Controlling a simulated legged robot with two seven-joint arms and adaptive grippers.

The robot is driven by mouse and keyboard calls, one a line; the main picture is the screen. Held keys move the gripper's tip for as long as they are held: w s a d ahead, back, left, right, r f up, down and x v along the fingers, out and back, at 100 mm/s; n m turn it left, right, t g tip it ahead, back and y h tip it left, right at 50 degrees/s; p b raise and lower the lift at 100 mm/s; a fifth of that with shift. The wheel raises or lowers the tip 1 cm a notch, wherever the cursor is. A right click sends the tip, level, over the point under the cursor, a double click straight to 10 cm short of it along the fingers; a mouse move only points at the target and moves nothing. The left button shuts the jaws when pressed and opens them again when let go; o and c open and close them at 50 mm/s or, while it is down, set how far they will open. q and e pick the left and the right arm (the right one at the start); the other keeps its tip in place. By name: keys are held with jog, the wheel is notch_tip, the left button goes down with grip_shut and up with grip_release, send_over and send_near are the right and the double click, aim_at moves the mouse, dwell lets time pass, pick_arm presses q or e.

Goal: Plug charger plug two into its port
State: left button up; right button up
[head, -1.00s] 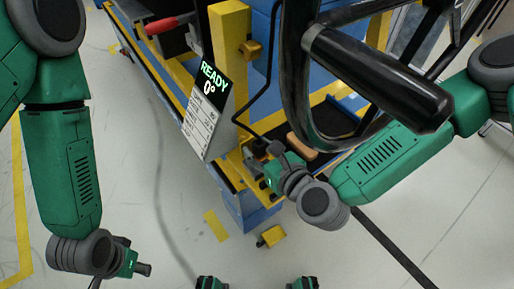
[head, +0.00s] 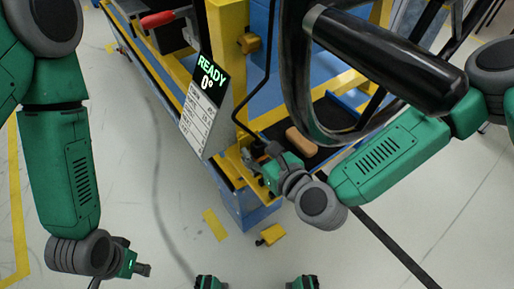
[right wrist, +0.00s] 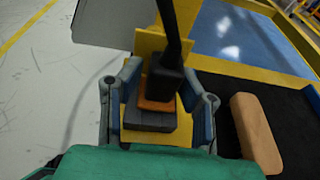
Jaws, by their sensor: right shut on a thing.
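My right gripper (right wrist: 160,108) is shut on a black charger plug (right wrist: 165,82), with its two blue-padded fingers on either side. A black cable runs up from the plug. An orange-brown piece (right wrist: 157,104) and a dark grey block (right wrist: 150,121) show just below the plug; I cannot tell whether the plug touches or sits in either. In the head view the right gripper (head: 260,162) is at the yellow corner of the bench, below the display. My left gripper (head: 141,269) hangs low over the floor, away from the bench; its fingers are too small to read.
A tan block (right wrist: 256,133) lies on the black tray surface beside the right gripper; it also shows in the head view (head: 300,141). A display panel (head: 206,107) reads "READY 0°". The floor at left is clear.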

jog(key=shift+f+b, duration=0.5)
jog(key=shift+f, duration=0.2)
jog(key=o, duration=1.3)
jog(key=shift+r, duration=0.1)
jog(key=shift+c, duration=0.2)
jog(key=v, duration=1.2)
